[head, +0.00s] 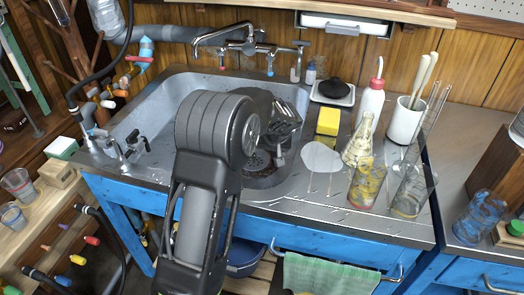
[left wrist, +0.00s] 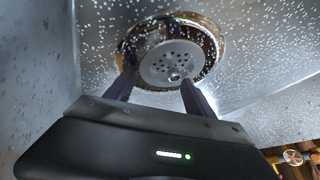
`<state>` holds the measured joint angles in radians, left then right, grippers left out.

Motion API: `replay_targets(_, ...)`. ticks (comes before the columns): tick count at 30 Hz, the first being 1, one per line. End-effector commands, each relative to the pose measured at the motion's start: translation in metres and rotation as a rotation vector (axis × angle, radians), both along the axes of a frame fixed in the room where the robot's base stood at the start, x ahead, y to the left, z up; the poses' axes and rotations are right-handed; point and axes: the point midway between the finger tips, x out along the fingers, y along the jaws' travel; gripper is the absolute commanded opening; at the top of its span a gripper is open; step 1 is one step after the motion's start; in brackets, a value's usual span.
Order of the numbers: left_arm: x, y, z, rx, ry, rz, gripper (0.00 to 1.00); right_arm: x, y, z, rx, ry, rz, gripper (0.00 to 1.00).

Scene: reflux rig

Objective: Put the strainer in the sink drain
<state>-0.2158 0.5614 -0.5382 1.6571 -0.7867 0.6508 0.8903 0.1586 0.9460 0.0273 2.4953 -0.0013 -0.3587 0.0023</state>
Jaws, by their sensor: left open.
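The strainer (left wrist: 172,66), a grey disc with small holes and a central knob, shows in the left wrist view. It overlaps the brass-rimmed sink drain (left wrist: 219,45), with the rim showing around its upper and right sides. I cannot tell whether it is seated or tilted. My left gripper (left wrist: 159,80) is open, with one finger on each side of the strainer; contact is unclear. In the head view my left arm reaches over the sink (head: 154,112), its gripper (head: 278,158) low inside the basin. The arm hides much of the basin. My right gripper is not in view.
A faucet (head: 240,46) stands behind the basin. Right of it are a yellow sponge (head: 328,121), a squeeze bottle (head: 370,104), a flask (head: 359,145), a white cup (head: 405,122) and glass beakers (head: 366,186). Small taps (head: 128,148) stand on the left rim.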

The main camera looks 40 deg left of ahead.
Motion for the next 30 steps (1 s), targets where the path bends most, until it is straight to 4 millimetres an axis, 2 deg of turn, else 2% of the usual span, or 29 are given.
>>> replay_targets(1,-0.002,-0.006,-0.004,-0.007,0.012,-0.006,0.80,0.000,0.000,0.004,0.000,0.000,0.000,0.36)
replay_targets(5,-0.002,-0.006,0.009,-0.008,0.012,-0.008,0.80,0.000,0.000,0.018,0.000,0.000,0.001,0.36)
replay_targets(6,-0.002,-0.010,0.013,-0.008,0.009,-0.010,0.80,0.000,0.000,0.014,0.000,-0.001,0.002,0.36)
replay_targets(15,-0.019,-0.037,0.073,-0.005,0.001,-0.007,0.80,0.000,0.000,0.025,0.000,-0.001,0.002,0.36)
replay_targets(21,-0.028,-0.052,0.102,-0.004,0.003,-0.005,0.80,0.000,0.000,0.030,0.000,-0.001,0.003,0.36)
replay_targets(30,-0.032,-0.057,0.111,-0.001,0.004,-0.003,0.80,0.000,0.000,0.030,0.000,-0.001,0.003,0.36)
